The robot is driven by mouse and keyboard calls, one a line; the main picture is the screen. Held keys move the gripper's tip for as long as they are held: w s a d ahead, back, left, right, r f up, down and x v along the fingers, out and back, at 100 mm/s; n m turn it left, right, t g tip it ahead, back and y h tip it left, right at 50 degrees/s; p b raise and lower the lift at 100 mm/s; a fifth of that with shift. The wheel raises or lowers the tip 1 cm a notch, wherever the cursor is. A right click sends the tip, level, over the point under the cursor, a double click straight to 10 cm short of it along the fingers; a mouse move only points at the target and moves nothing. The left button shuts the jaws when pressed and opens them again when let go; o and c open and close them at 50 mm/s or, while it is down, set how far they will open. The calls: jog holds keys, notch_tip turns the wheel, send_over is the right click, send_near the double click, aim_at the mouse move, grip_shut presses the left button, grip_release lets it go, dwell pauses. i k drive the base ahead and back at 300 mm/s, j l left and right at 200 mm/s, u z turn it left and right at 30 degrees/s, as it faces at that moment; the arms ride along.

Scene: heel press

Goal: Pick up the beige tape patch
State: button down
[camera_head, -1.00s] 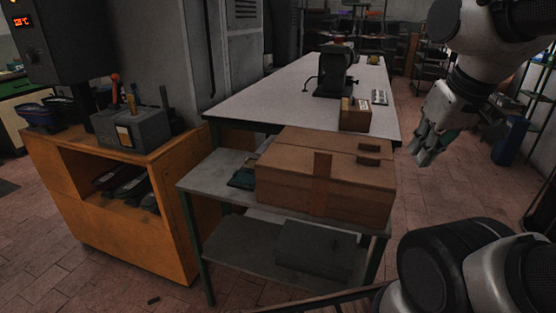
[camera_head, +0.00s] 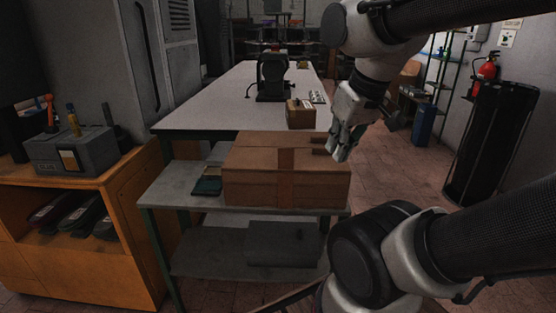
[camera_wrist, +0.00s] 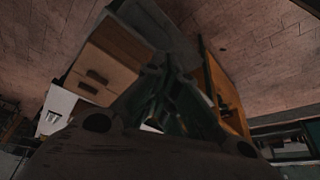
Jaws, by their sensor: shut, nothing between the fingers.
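My gripper (camera_head: 338,156) is shut and empty, pointing down near the right end of the large cardboard box, far to the right of the beige patch. In the wrist view my gripper's fingers (camera_wrist: 160,78) are together, with the cardboard box (camera_wrist: 100,72) to their left and the orange cabinet (camera_wrist: 222,95) to their right. No beige patch is clear in the wrist view.
The large cardboard box (camera_head: 250,187) with a brown strip stands on a grey two-level table (camera_head: 165,196). A dark green item (camera_head: 207,185) lies left of it. A long light table (camera_head: 200,108) behind bears a small box (camera_head: 300,116) and a dark machine (camera_head: 272,78).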

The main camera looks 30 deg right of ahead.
aim_at(207, 171)
jog(key=i+j+z, duration=0.3)
jog(key=j, duration=0.25)
jog(key=i+j+z, duration=0.25)
jog(key=i+j, duration=0.15)
jog(key=j, duration=0.3)
jog(key=i+j+z, duration=0.15)
jog(key=j, duration=0.2)
jog(key=i+j+z, duration=0.15)
jog(key=j, duration=0.2)
jog(key=i+j+z, duration=0.15)
jog(key=j, duration=0.25)
jog(key=k+l, duration=0.05)
